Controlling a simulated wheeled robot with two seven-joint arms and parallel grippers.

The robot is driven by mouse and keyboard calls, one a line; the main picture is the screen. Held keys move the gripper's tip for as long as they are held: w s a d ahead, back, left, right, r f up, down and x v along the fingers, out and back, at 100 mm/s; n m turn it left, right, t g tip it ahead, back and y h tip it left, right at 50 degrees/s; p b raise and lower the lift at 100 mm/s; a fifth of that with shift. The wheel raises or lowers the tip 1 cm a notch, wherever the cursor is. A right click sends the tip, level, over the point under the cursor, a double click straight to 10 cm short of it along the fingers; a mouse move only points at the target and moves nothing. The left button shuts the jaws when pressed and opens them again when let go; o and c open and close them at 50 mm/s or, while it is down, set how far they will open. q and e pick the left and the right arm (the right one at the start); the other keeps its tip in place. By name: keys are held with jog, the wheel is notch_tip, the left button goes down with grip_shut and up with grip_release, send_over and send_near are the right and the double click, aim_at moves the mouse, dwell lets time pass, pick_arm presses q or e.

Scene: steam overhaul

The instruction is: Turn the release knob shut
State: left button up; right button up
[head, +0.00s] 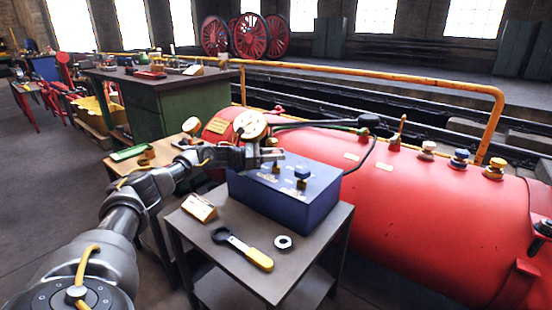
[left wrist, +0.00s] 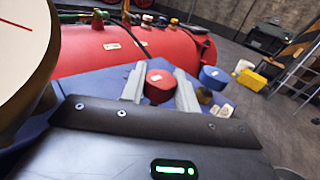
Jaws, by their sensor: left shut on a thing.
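The blue control box (head: 290,200) stands on a small grey table. My left gripper (head: 274,156) is over its top at the back left. In the left wrist view the fingers (left wrist: 159,92) are shut on a red knob (left wrist: 160,80) with a small pale mark on top. A blue knob (left wrist: 213,76) stands to its right, apart from the fingers; it also shows in the head view (head: 302,171). Labels are too small to read, so I cannot tell by name which is the release knob. The right gripper is not in view.
A round gauge (head: 250,125) stands close behind my left gripper. The red boiler (head: 430,215), with several valves, lies behind the box. A yellow-handled spanner (head: 243,249), a nut (head: 283,242) and a small sign (head: 200,207) lie on the grey table (head: 222,273).

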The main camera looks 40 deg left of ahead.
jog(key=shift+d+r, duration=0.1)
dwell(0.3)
pick_arm(q)
jog(key=o, duration=0.9)
jog(key=shift+o, duration=0.2)
jog(key=v, duration=1.1)
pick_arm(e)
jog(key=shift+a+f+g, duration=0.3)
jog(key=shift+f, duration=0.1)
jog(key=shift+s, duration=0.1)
